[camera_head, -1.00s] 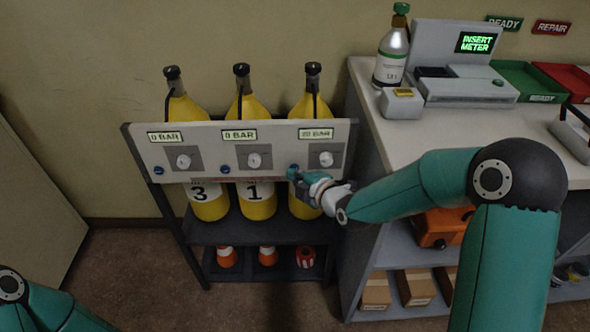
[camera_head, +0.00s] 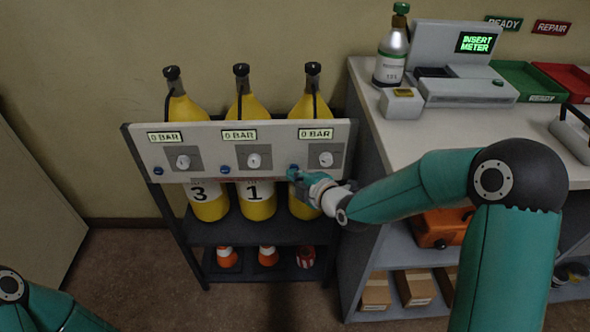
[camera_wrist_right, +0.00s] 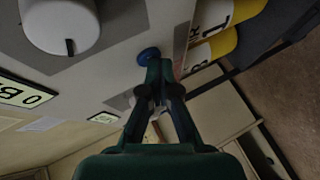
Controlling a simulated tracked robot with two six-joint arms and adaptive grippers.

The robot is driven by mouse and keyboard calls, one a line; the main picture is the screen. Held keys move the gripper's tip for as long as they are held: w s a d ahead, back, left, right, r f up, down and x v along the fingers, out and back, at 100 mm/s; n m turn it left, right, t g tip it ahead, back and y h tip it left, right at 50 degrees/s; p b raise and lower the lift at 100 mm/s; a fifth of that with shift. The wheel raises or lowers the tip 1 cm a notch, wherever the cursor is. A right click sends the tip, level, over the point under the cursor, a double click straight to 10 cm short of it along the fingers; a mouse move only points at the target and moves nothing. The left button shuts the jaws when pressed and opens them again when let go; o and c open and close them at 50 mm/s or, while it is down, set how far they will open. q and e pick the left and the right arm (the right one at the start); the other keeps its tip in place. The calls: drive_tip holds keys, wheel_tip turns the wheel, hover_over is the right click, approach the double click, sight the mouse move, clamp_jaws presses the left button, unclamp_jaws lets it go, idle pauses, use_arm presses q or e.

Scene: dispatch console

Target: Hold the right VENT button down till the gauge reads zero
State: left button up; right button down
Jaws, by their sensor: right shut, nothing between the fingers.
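The right gauge (camera_head: 316,134) on the pale panel reads 0 BAR. The right white knob (camera_head: 326,159) sits below it. My right gripper (camera_head: 294,173) is shut and empty, with its fingertips at the panel left of that knob. In the right wrist view the closed fingertips (camera_wrist_right: 158,68) meet the blue right VENT button (camera_wrist_right: 149,55), apparently touching it; how far it is pressed I cannot tell. The head view mostly hides this button behind the gripper. My left gripper is out of view; only part of its arm shows at the lower left.
The middle gauge (camera_head: 240,135) and left gauge (camera_head: 165,137) also read 0 BAR. Yellow cylinders (camera_head: 257,203) stand behind the panel (camera_head: 205,133). A grey counter (camera_head: 450,133) with a meter station stands at the right, close to my right arm. Open floor lies at the lower left.

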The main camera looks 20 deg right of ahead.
drive_tip(key=shift+s+a+b, duration=0.15)
drive_tip(key=shift+s+b, duration=0.3)
drive_tip(key=shift+s, duration=0.25)
drive_tip(key=s, duration=0.1)
drive_tip(key=s+a+b, duration=0.1)
drive_tip(key=s, duration=0.1)
drive_tip(key=s+b, duration=0.1)
drive_tip(key=s, duration=0.1)
drive_tip(key=shift+a, duration=0.25)
idle(0.4)
